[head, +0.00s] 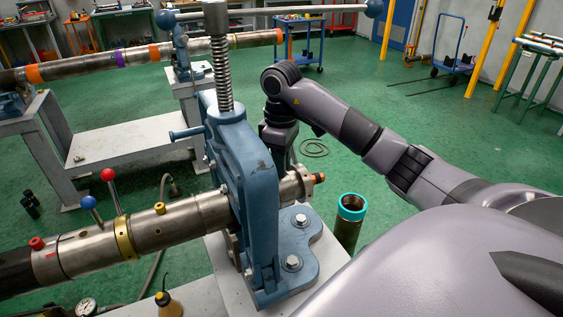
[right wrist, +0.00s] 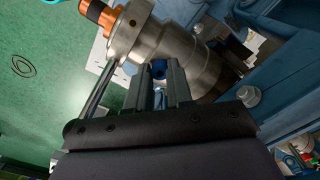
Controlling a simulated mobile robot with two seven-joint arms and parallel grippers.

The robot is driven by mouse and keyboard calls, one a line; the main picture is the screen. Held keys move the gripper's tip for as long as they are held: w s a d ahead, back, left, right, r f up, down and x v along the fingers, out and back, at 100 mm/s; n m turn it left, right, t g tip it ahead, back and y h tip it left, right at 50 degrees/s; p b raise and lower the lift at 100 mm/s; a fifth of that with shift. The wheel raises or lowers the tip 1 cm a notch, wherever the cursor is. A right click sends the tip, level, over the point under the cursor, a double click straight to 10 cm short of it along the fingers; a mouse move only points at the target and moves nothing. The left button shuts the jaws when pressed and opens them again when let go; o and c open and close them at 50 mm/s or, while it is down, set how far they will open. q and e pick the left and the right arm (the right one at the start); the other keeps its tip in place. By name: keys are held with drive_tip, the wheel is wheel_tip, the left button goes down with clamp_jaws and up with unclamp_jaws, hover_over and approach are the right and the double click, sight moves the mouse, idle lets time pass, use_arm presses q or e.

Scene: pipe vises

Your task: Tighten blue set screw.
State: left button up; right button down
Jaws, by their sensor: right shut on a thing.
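In the right wrist view the blue set screw (right wrist: 158,68) sits on the side of a steel pipe tool (right wrist: 182,45). The two dark fingers of my right gripper (right wrist: 158,84) are shut on the screw, one on each side of it. In the head view the tool (head: 180,221) lies through a blue pipe vise (head: 252,180), its orange-tipped end out on the right. My right gripper (head: 279,137) points down behind the vise there. The vise hides its fingertips and the blue screw. My left gripper is not in view.
A blue-ball lever (head: 88,203) and a red-ball lever (head: 108,175) stand up from the tool left of the vise. A dark tube with a cyan ring (head: 351,207) stands right of the vise. A second pipe (head: 130,57) lies behind. Green floor is open beyond.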

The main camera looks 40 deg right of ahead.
drive_tip(key=shift+w+d+r+m, duration=0.1)
drive_tip(key=shift+d+r+m, duration=0.05)
drive_tip(key=shift+r+m, duration=0.15)
drive_tip(key=c, duration=1.2)
unclamp_jaws()
drive_tip(key=shift+c, duration=0.2)
drive_tip(key=shift+o, duration=1.1)
drive_tip(key=shift+f, duration=0.15)
